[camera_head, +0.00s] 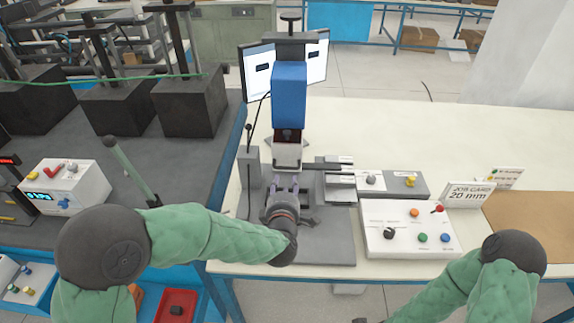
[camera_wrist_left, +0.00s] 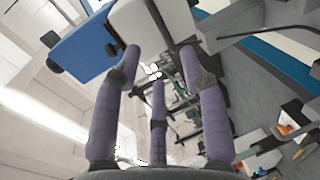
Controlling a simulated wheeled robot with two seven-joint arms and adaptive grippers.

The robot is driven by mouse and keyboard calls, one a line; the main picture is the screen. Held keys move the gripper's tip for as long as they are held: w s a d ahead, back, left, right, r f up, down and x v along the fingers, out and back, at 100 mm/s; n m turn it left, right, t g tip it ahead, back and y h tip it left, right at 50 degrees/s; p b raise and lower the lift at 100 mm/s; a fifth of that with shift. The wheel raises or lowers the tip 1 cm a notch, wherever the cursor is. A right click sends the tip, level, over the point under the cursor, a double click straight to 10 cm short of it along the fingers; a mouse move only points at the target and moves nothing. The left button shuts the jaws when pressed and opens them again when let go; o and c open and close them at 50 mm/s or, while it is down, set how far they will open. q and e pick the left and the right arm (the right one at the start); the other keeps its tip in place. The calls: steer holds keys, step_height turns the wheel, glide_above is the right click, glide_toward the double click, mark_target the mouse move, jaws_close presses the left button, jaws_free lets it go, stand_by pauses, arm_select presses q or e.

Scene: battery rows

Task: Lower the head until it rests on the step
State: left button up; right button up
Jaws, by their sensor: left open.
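The blue head (camera_head: 289,92) sits high on the upright column of a bench machine, with a dark and pale block (camera_head: 288,152) below it. It also shows in the left wrist view as a blue block (camera_wrist_left: 90,42). My left gripper (camera_head: 286,181) is open and empty, just in front of and below that block, over the grey machine base (camera_head: 325,240). Its purple fingers show spread in the left wrist view (camera_wrist_left: 158,105). Stepped grey metal pieces (camera_head: 338,182) lie right of the block; I cannot tell for sure which is the step. My right gripper is out of view.
A white control box (camera_head: 408,232) with coloured knobs stands right of the base. A small knob box (camera_head: 392,185) and a job card reading 20 mm (camera_head: 467,194) are behind it. Two screens (camera_head: 316,58) flank the column. The white tabletop (camera_head: 400,125) behind is clear.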

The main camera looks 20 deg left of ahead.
mark_target(287, 168)
arm_select(q)
steer(key=b+x, duration=0.1)
steer(key=x, duration=0.9)
steer(key=shift+w+a+f, duration=0.1)
steer(key=shift+w, duration=0.2)
jaws_close()
